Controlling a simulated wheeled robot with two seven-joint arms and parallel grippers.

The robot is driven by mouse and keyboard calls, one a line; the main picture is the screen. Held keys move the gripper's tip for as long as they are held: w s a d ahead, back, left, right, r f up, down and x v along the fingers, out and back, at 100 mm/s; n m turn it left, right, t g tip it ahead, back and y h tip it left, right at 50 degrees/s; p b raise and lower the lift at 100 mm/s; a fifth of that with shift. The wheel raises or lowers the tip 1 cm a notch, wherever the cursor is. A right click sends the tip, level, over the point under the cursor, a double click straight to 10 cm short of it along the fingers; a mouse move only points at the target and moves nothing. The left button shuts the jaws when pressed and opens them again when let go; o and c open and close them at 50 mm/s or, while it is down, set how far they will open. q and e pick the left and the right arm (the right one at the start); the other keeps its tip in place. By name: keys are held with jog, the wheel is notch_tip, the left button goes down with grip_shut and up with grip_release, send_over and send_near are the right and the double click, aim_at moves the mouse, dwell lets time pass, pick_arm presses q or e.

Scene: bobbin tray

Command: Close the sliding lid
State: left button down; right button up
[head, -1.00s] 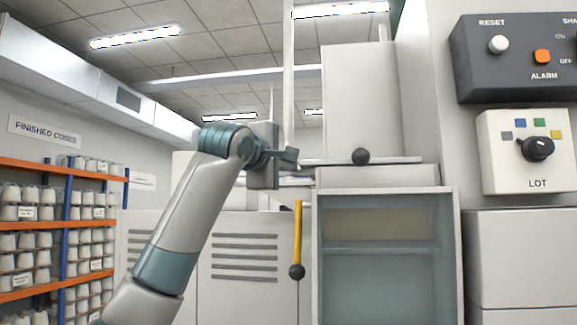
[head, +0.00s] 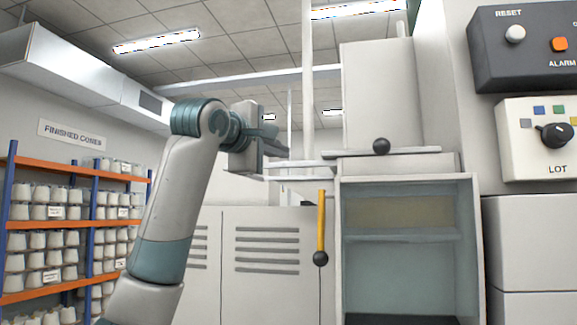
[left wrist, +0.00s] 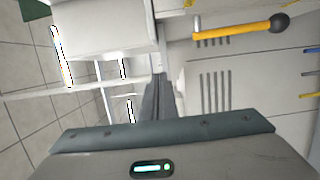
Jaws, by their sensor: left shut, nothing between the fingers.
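My right gripper is not in view.
A yellow lever (head: 321,222) with a black ball end hangs below the gripper, left of the cabinet (head: 475,250). A tall pale panel (head: 375,95) rises behind the lid. The alarm box (head: 530,50) and lot selector (head: 540,138) are on the right. Cone shelves (head: 75,225) stand left.

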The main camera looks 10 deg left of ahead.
pick_arm(q)
jog(key=shift+b+v, duration=0.3)
jog(key=shift+v, duration=0.65)
